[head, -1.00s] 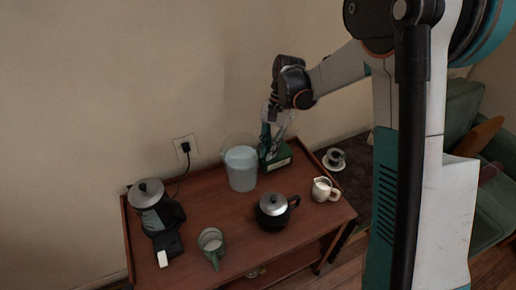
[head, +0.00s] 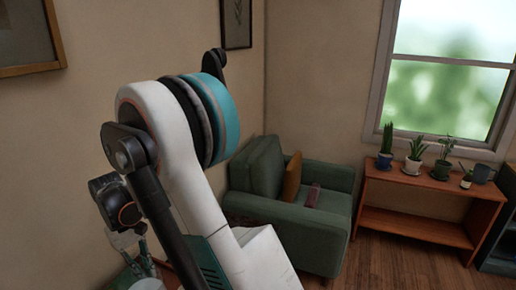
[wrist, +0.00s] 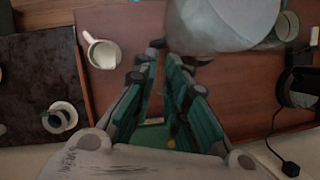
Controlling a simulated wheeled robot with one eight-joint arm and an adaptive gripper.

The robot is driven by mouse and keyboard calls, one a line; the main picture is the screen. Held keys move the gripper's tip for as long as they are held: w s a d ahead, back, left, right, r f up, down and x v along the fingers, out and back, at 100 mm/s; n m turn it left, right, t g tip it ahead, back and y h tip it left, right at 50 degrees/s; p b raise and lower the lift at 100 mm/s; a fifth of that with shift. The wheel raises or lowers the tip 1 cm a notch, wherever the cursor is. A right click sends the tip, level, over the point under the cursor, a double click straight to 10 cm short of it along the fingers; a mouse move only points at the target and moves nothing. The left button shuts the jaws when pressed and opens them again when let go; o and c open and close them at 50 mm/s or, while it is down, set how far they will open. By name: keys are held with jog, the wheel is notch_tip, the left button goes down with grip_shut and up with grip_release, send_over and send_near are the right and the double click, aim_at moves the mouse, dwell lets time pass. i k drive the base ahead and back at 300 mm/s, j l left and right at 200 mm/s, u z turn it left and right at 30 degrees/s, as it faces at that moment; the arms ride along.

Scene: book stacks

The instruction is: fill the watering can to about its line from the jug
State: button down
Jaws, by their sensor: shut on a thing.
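The clear jug (wrist: 225,20) holds pale liquid and fills the top of the wrist view, cut off by the frame. My gripper (wrist: 168,60) is shut at its near side; the handle between the fingertips is hard to make out. In the head view my gripper (head: 146,264) is at the lower left, with a pale piece of the jug (head: 148,284) at the bottom edge.
In the wrist view, a cream pitcher (wrist: 102,54) stands on the cart (wrist: 240,105).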

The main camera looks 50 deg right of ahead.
aim_at(482, 173)
jog(key=l+z, duration=0.2)
jog(key=z, duration=0.65)
jog(key=i+l+z, duration=0.1)
jog(key=l+z, duration=0.3)
jog(key=i+l+z, duration=0.2)
jog(key=l+z, duration=0.2)
jog(key=i+l+z, duration=0.2)
jog(key=z, duration=0.25)
jog(key=i+l+z, duration=0.5)
jog(key=z, duration=0.3)
jog(key=i+z, duration=0.35)
jog(key=i, duration=0.8)
jog(key=i+z, duration=0.1)
jog(key=i, duration=0.55)
jog(key=i+j+z, duration=0.1)
jog(key=i, duration=0.55)
jog(key=i+j, duration=0.2)
jog(key=i, duration=0.45)
jog(key=l+z, duration=0.05)
